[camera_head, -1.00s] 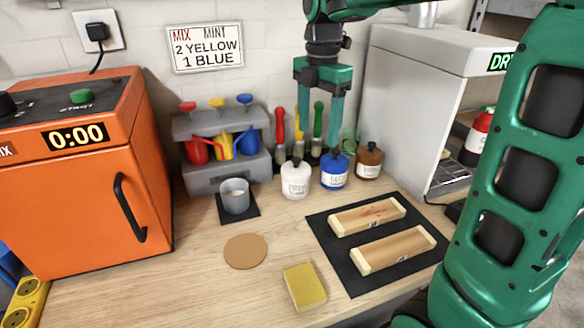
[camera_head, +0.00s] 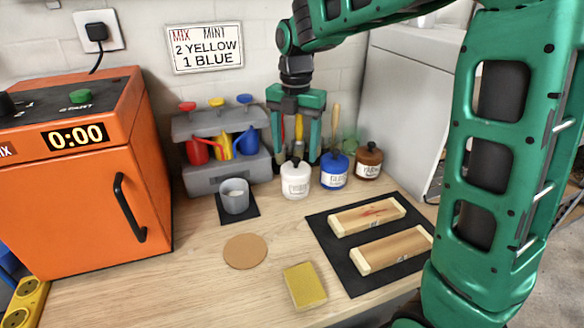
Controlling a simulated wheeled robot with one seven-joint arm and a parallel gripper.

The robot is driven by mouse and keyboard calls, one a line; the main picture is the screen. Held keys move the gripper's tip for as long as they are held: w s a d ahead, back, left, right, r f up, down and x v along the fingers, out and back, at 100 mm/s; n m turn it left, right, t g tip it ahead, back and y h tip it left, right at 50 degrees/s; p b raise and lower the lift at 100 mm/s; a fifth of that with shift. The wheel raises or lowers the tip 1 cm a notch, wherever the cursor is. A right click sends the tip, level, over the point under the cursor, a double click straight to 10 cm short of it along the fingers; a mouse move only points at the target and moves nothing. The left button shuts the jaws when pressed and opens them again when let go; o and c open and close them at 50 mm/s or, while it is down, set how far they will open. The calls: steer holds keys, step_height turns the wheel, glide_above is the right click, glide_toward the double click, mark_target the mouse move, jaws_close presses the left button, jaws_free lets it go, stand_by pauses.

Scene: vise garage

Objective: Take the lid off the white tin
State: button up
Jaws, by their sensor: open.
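The white tin (camera_head: 296,182) stands upright on the wooden bench, left of the blue tin. I cannot tell whether the fingers touch the lid.
A blue tin (camera_head: 334,172) and a brown tin (camera_head: 369,163) stand close on the right. A grey cup (camera_head: 235,196) stands on a dark mat to the left. Behind are brushes and a grey rack (camera_head: 215,178) with coloured cans. Two wooden blocks lie on a black mat (camera_head: 342,270) in front.

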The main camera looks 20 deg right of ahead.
mark_target(296, 158)
steer(key=shift+f, duration=1.75)
steer(key=shift+s, duration=0.15)
steer(key=c, duration=1.2)
